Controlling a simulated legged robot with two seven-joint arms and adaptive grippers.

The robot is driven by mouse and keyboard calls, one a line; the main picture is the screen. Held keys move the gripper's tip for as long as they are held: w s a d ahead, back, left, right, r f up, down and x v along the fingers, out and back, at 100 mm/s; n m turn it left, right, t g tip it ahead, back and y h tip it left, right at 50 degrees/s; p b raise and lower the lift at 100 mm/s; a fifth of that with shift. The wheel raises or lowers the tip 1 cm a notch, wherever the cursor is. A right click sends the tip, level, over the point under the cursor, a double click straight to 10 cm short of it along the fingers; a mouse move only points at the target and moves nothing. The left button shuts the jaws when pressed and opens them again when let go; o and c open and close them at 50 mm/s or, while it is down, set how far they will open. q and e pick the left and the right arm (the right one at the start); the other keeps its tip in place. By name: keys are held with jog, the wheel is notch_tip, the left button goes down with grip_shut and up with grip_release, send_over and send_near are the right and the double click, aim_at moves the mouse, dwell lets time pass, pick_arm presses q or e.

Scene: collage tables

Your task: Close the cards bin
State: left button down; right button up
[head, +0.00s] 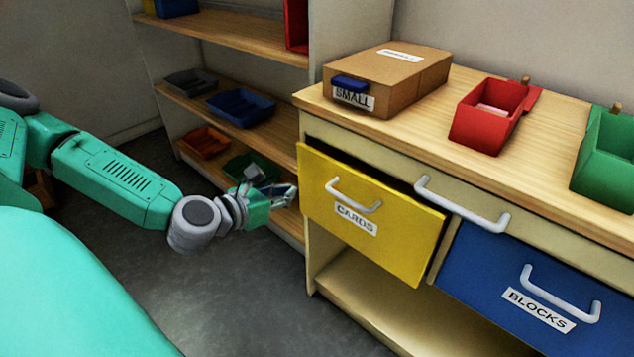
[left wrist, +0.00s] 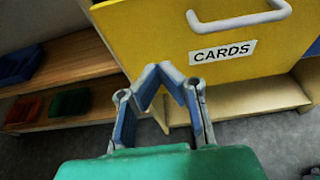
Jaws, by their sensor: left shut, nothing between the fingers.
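The cards bin (head: 400,243) is a yellow tilt-out front with a white handle and a CARDS label, at the left of the cabinet. Its top edge leans out, with a dark gap behind it. In the left wrist view the yellow front (left wrist: 150,40) fills the top, with its label right of centre. My left gripper (head: 288,194) is shut and empty, just left of the bin front. In the left wrist view its fingertips (left wrist: 158,70) meet below the label, near the panel's lower edge; I cannot tell whether they touch. My right gripper is not in view.
A blue BLOCKS bin (head: 530,290) sits right of the cards bin. A cardboard box (head: 410,80), a red bin (head: 485,125) and a green bin (head: 605,160) stand on the cabinet top. Shelves with trays (head: 240,107) stand behind my left arm. The floor (head: 230,290) is clear.

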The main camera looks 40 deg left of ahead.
aim_at(320, 170)
pick_arm(q)
jog(key=x, duration=0.2)
jog(key=b+x, duration=0.1)
jog(key=x, duration=0.4)
jog(key=shift+w+a+r, duration=0.15)
jog(key=shift+w, duration=0.25)
jog(key=shift+w+d+r, duration=0.15)
jog(key=shift+w+d, duration=0.1)
jog(key=shift+w, duration=0.3)
jog(key=shift+a, duration=0.1)
jog(key=shift+a+b, duration=0.2)
jog(key=shift+b, duration=0.1)
jog(key=w, duration=0.1)
jog(key=w+b, duration=0.1)
jog(key=w, duration=0.1)
jog(key=w+b, duration=0.1)
jog(key=shift+w+d, duration=0.2)
jog(key=shift+d, duration=0.05)
jog(key=shift+w+r, duration=0.1)
